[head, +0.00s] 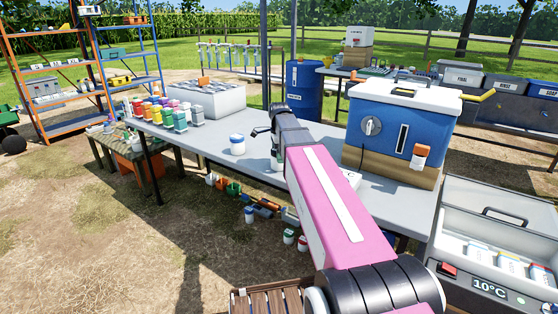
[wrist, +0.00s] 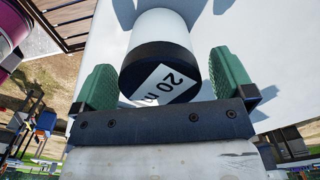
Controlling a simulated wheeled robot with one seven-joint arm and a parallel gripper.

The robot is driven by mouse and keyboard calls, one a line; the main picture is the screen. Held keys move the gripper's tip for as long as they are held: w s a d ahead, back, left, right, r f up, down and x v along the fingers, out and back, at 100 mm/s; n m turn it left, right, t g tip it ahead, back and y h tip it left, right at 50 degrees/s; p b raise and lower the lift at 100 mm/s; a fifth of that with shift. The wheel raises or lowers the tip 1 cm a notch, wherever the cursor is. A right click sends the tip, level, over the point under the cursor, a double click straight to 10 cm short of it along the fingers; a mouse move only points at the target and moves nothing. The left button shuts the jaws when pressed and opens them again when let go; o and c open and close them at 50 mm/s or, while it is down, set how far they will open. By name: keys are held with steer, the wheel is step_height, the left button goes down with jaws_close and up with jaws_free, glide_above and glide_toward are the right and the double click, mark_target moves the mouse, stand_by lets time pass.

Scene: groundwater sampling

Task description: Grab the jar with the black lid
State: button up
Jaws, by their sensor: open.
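In the wrist view, a white jar with a black lid (wrist: 165,32) stands between the two green fingers of my gripper (wrist: 161,72). The lid faces the camera and carries a white label that reads "20 m", with the rest cut off. My gripper is open, with a finger on each side of the lid and a visible gap on the right; whether the left finger touches cannot be told. In the head view, my arm covers most of the area around the gripper. A white jar with a blue lid (head: 237,146) stands on the grey table (head: 215,140), left of my arm.
Several colourful bottles (head: 165,112) and a grey-white box (head: 206,98) stand at the table's far left. A blue cooler (head: 392,128) is right of my arm. A sample case reading 10°C (head: 490,288) is at the lower right. Small containers lie under the table.

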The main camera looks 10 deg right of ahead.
steer(key=c, duration=1.1)
steer(key=shift+c, duration=0.2)
steer(key=shift+r, duration=0.15)
